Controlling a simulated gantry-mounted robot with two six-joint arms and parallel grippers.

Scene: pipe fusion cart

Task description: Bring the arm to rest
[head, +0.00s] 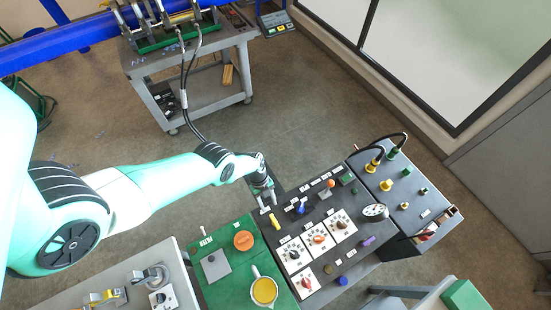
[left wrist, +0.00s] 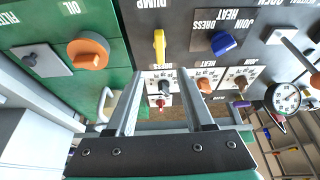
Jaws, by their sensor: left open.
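My left gripper (head: 266,203) is open and empty over the upper left part of the black control panel (head: 283,262). Its two parallel fingers also show in the left wrist view (left wrist: 160,78), with a clear gap between them. The yellow lever (head: 275,221) labelled DUMP is just beyond the fingertips; in the left wrist view the lever (left wrist: 159,45) looks apart from them. My left arm (head: 150,190) reaches in from the left side of the head view. My right gripper is in neither view.
A blue knob (head: 300,208), several white-plated dials and a round gauge (head: 375,211) are on the panel. A green unit (head: 222,286) with an orange cap (head: 243,240) and a cup of yellow liquid (head: 264,290) stands left of it. A cart (head: 185,62) is behind; floor between is open.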

